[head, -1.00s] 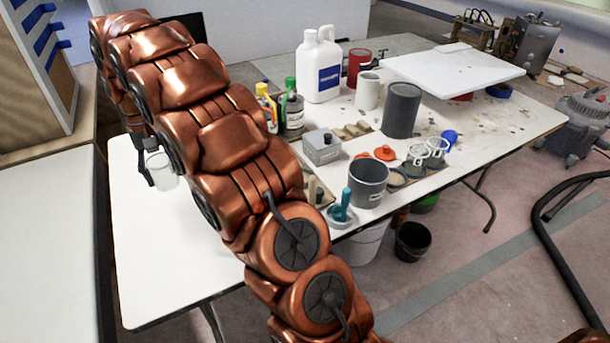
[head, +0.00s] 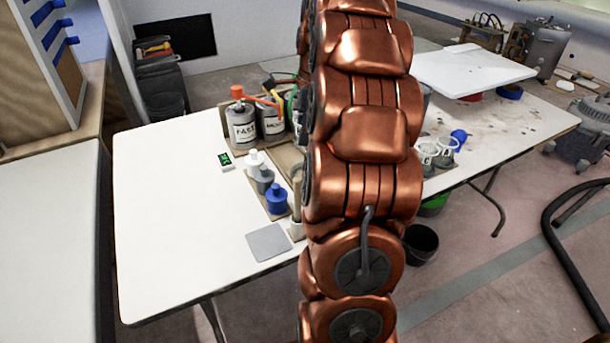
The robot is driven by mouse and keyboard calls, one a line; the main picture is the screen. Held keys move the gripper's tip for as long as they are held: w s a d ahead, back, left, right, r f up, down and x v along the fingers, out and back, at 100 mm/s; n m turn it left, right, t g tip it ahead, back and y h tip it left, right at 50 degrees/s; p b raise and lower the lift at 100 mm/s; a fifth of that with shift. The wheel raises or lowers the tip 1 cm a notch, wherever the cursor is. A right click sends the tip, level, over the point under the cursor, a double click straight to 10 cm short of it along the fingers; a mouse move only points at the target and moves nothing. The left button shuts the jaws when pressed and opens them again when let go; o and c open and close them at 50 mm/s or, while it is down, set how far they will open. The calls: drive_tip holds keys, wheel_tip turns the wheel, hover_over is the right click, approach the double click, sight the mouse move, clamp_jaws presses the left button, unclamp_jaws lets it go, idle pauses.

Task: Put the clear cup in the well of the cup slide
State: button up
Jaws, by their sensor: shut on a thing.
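My gripper and the clear cup do not show now. My copper-coloured arm stands upright through the middle of the head view and its far end is out of sight behind its own links. I cannot make out a cup slide or its well in this view. The part of the white table behind my arm is hidden.
The white table (head: 165,215) is bare on its left. Two labelled cans (head: 241,127) stand near its back, with a small green-lit device (head: 226,161), a blue bottle (head: 276,199) and a grey square plate (head: 268,242) nearer. A raised white board (head: 470,70) is at right.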

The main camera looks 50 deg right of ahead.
drive_tip(key=shift+f, duration=4.95)
drive_tip(key=shift+f, duration=0.15)
drive_tip(key=o, duration=1)
drive_tip(key=r, duration=0.4)
drive_tip(key=s+d+r, duration=0.1)
drive_tip(key=r, duration=0.7)
drive_tip(key=shift+s+d+r, duration=0.1)
drive_tip(key=shift+s+d, duration=0.05)
drive_tip(key=shift+d, duration=0.05)
